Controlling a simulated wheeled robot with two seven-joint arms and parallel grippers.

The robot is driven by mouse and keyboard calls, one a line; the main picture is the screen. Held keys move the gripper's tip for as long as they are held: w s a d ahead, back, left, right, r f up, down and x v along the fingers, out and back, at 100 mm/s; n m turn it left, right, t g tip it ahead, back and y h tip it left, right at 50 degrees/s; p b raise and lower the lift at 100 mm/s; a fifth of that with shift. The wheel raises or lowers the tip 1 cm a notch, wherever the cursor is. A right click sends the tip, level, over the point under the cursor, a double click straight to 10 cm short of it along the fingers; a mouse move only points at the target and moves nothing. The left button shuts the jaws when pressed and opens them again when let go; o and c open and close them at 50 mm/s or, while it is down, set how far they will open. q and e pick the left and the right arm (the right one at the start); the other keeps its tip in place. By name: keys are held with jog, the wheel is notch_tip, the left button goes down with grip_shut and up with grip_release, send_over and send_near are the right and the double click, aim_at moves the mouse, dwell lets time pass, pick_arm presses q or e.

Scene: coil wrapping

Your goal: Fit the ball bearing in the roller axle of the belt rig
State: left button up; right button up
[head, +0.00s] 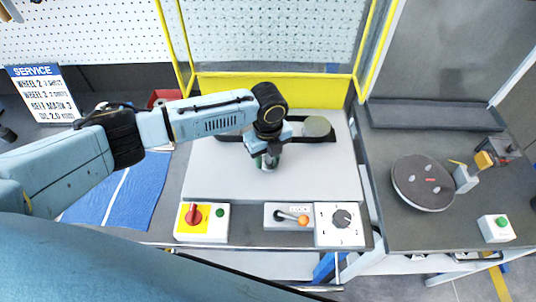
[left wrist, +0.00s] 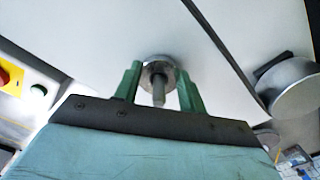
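My left gripper (head: 266,163) points down over the pale panel (head: 213,170) in the middle of the head view. In the left wrist view, its two green fingers (left wrist: 159,85) stand on either side of a grey metal ring, which looks like the ball bearing (left wrist: 148,72). The ring fills the gap between the fingers. A short grey pin (left wrist: 158,97) shows at the ring's middle; I cannot tell whether the ring is seated around it. The belt rig has a black belt (head: 330,137) and a grey-green roller (head: 316,126); my arm hides part of it. My right gripper is not in view.
A yellow frame (head: 290,90) stands behind. A blue mat (head: 150,186) lies left; a round turntable (head: 409,188) stands on the right bench.

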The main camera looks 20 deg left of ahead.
pick_arm(q)
jog(key=o, duration=0.5)
notch_tip(320, 180, up, 14)
jog(key=shift+f, duration=0.25)
jog(key=shift+f, duration=0.1)
dwell(0.5)
